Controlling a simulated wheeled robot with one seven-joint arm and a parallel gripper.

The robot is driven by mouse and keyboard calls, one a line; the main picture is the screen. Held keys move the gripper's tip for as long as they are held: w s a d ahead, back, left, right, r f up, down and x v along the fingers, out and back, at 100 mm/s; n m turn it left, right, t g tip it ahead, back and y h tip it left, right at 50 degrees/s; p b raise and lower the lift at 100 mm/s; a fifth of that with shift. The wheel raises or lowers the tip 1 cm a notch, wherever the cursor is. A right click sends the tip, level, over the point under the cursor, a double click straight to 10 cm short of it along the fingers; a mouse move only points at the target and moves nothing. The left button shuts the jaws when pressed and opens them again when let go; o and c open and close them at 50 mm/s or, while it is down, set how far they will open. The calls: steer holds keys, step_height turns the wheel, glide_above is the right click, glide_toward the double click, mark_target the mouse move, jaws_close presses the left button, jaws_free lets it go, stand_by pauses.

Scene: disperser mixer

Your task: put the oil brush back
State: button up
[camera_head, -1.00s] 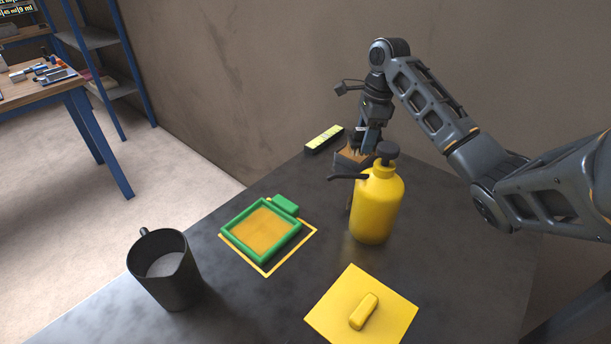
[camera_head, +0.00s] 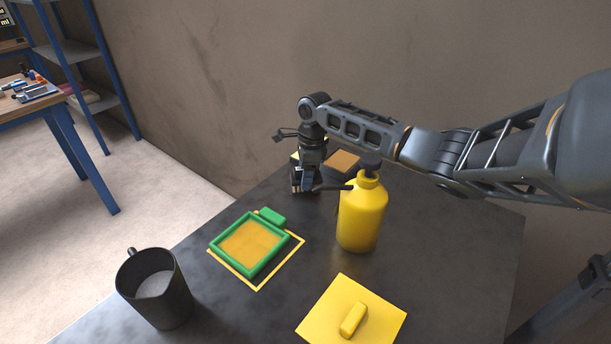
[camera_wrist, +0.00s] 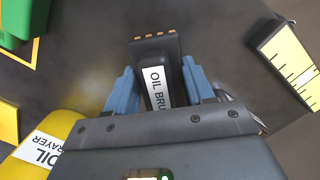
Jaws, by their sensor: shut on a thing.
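The oil brush (camera_wrist: 153,55), dark with a white label reading "OIL BRU…", sits between the two blue fingers of my gripper (camera_wrist: 160,85) in the wrist view. My gripper is shut on it. In the head view, my gripper (camera_head: 305,184) points down over the back of the dark table, left of the yellow oil sprayer (camera_head: 361,215). The brush is hard to make out there against the dark gripper. I cannot tell whether it touches the table. A box with an orange-brown top (camera_head: 343,162) stands behind and right of my gripper.
A green-framed tray (camera_head: 213,245) with an orange inside lies in a yellow outline, in front-left of my gripper. A dark jug (camera_head: 160,300) and a yellow plate with a handle (camera_head: 327,318) stand nearer. A yellow-faced block (camera_wrist: 295,65) lies beside the gripper.

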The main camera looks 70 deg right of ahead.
steer(key=shift+f, duration=0.35)
steer(key=o, duration=0.9)
steer(key=shift+f, duration=0.1)
steer(key=r, duration=0.4)
steer(key=s+r, duration=0.1)
steer(key=r, duration=0.3)
steer(key=r+b, duration=0.1)
steer(key=r, duration=0.3)
steer(key=shift+s+d+r, duration=0.1)
steer(key=shift+s+d, duration=0.05)
steer(key=shift+d, duration=0.25)
